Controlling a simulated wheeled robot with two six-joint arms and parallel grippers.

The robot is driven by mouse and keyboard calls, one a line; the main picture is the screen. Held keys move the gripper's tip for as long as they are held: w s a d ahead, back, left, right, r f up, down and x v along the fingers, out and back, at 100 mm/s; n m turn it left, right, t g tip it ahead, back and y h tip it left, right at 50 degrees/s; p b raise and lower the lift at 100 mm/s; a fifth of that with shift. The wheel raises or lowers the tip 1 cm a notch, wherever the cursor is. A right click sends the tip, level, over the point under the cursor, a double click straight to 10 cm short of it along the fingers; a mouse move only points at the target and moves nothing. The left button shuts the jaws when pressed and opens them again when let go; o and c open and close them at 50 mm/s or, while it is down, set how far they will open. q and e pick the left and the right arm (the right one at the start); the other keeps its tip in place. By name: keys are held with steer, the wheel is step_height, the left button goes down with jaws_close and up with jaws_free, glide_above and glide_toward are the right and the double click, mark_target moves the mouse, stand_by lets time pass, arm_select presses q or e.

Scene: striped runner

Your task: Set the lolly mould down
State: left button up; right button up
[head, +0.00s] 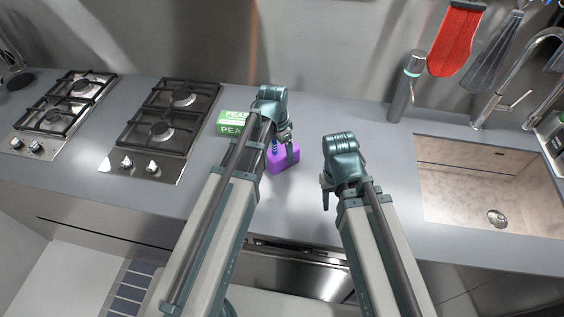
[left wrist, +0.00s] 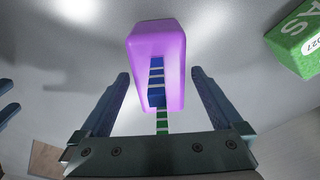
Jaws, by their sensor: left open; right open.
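The purple lolly mould (head: 283,161) stands on the grey counter (head: 310,200), as far as the head view shows. My left gripper (head: 285,146) is at it, partly covering it from above. In the left wrist view the mould (left wrist: 172,35) lies between the two spread fingers of the left gripper (left wrist: 160,76), with gaps visible on both sides. A blue and green striped strip (left wrist: 157,78) shows along its near side. My right gripper (head: 327,192) is empty, to the right of the mould and apart from it.
Two gas hobs (head: 160,130) are further left. A sink (head: 490,190) is at right.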

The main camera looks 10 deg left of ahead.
arm_select(q)
steer(key=shift+f, duration=0.4)
arm_select(e)
steer(key=shift+f, duration=0.4)
arm_select(q)
steer(key=shift+r, duration=0.1)
arm_select(e)
steer(key=shift+r, duration=0.1)
arm_select(q)
steer(key=shift+c, duration=0.4)
jaws_close()
steer(key=shift+r, duration=0.1)
